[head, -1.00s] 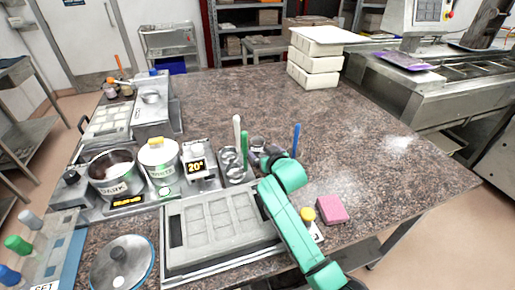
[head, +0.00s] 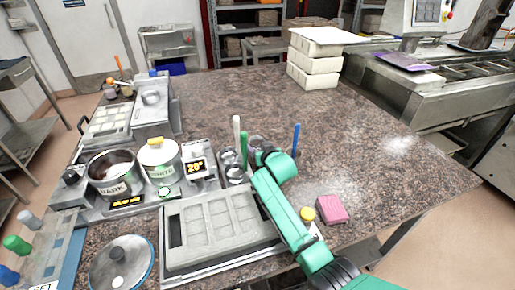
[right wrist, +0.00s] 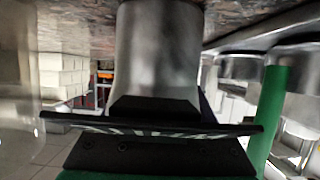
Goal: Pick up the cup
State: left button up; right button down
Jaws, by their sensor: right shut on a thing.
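The cup (right wrist: 160,55) is a plain metal cylinder that fills the middle of the right wrist view, close to the camera. My right gripper (right wrist: 155,110) is shut on it; the black jaw parts lie against its side. In the head view my right gripper (head: 262,155) is beside a cluster of metal cups and upright tools, with a metal cup (head: 256,142) partly hidden behind it. I cannot tell whether the held cup is clear of the table. My left gripper is not in view.
Other metal cups (head: 230,158) stand close on the left. Green (head: 244,150), white (head: 236,132) and blue (head: 296,139) upright handles surround the gripper. A mould tray (head: 217,222) lies in front, a pink block (head: 331,209) at right.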

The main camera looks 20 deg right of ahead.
notch_tip(320, 180, up, 25)
jog(key=p, duration=0.3)
dwell(0.3)
